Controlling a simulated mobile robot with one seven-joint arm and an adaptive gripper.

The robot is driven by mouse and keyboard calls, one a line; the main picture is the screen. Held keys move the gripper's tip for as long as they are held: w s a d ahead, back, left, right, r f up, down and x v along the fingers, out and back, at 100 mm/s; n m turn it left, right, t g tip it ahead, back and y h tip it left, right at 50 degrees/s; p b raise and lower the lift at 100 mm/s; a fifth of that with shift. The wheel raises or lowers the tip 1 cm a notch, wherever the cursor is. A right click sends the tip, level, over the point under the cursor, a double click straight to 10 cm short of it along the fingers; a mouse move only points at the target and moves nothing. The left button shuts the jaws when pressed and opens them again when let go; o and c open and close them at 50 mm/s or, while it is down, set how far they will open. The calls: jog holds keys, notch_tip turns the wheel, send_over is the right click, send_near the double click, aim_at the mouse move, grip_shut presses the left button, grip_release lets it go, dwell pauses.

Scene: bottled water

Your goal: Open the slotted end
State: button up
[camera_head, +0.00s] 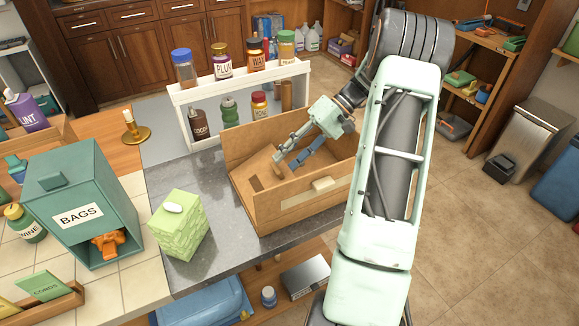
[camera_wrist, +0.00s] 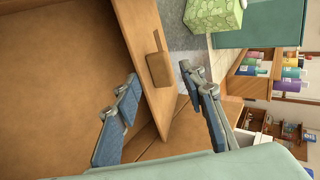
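A brown open-topped box (camera_head: 300,207) stands on the grey counter. Nothing is visibly held. I cannot tell whether either finger touches the panel.
A green patterned tissue box (camera_head: 180,228) and a teal BAGS bin (camera_head: 78,190) stand left of the box. A white rack (camera_head: 235,82) with several bottles and jars is behind it. Some grey counter is bare between the tissue box and the box.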

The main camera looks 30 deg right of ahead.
notch_tip(320, 180, up, 6)
jog(key=shift+r, duration=0.15)
dwell(0.6)
